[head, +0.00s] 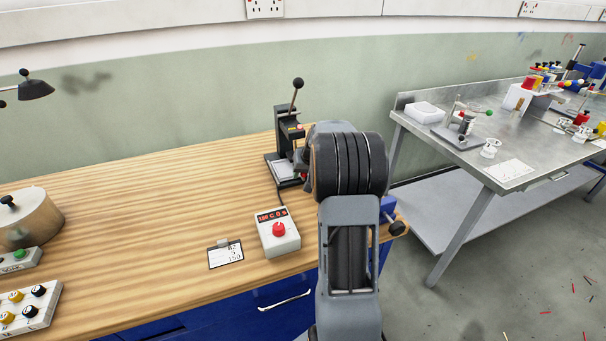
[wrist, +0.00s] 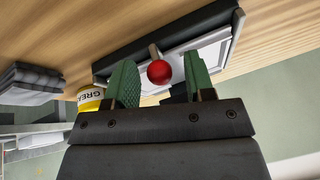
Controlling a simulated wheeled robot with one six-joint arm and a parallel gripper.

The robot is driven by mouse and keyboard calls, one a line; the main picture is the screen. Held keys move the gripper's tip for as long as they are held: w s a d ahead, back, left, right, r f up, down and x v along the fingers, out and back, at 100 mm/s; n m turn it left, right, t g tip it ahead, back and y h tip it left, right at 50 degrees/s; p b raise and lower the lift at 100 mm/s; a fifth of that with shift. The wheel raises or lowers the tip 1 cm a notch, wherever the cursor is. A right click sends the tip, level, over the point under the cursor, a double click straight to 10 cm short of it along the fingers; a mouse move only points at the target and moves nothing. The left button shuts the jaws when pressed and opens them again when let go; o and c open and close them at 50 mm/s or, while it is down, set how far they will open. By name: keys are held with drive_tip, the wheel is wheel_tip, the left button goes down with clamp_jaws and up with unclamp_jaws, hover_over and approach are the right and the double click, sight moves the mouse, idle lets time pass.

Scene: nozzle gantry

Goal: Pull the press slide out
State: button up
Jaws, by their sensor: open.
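The press (head: 285,140) stands at the back right of the wooden bench, with its black-knobbed lever raised. In the wrist view the press slide (wrist: 205,50) is a pale plate in a dark base (wrist: 115,62). A red ball knob (wrist: 159,72) on a short stem sticks out from it towards me. My gripper (wrist: 160,66) is open, with one green-padded finger on each side of the knob. I see gaps between the knob and both fingers.
A control box (head: 278,235) with a red dial and a clipboard (head: 226,254) lie in front of the press. A blue vise (head: 389,207) sits at the bench's right corner. A yellow tin (wrist: 89,98) shows left of the fingers. A steel table (head: 475,145) stands to the right.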

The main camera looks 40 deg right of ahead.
drive_tip(key=shift+w+f, duration=0.15)
drive_tip(key=shift+f, duration=0.2)
clamp_jaws()
idle(0.3)
drive_tip(key=shift+a, duration=0.15)
